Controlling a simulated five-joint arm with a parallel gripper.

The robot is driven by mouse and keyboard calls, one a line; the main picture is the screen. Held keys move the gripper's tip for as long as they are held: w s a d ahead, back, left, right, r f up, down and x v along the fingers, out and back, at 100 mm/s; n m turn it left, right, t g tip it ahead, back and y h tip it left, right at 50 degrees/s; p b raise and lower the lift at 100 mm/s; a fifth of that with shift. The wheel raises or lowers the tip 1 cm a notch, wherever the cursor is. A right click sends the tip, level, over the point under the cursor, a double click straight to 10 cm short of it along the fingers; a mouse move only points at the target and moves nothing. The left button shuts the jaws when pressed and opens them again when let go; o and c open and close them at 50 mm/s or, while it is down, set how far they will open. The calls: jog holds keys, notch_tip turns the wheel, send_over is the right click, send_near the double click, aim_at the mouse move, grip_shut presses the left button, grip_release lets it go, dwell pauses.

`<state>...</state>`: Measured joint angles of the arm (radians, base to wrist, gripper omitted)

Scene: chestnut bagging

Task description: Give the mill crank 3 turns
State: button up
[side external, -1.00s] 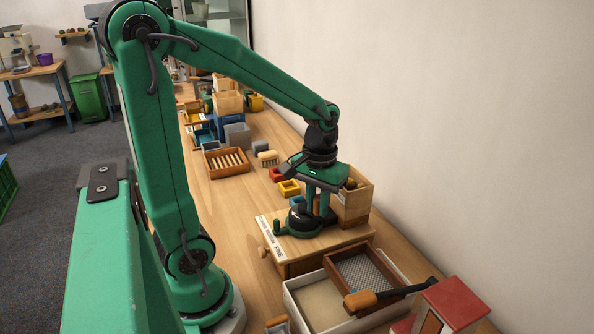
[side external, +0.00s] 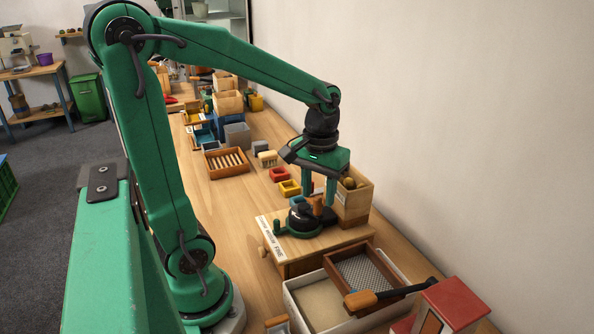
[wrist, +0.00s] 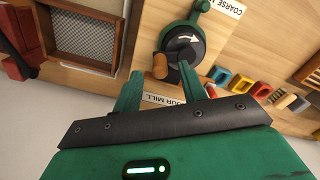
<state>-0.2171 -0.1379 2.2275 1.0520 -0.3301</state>
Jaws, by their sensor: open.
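The mill (side external: 300,250) is a wooden box with a "FINE" label along its edge. On top is a round black disc (wrist: 185,47) with a white arrow, with a green lever at its rim. The crank's brown knob (wrist: 160,66) stands at the disc's edge; it also shows in the side view (side external: 317,205). My gripper (wrist: 161,75) is open above the mill and points down. Its two green fingers are on either side of the knob in the wrist view, apart from it. I cannot tell exactly how high the fingertips are over the knob.
A wooden hopper box (side external: 350,204) with round brown things in it stands right behind the mill. In front are a pale tray (side external: 293,299), a mesh sieve (side external: 334,261) and an orange-handled tool (side external: 362,300). Small coloured boxes (side external: 289,187) lie beyond.

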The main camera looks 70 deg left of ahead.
jog(key=shift+r, duration=2.1)
jog(key=shift+c, duration=0.4)
grip_shut()
jog(key=s+d+r+m+t, duration=0.2)
jog(key=s+d+m+t, duration=0.3)
jog(key=s+d+m, duration=0.1)
jog(key=shift+d+t, duration=0.15)
jog(key=shift+t, duration=0.15)
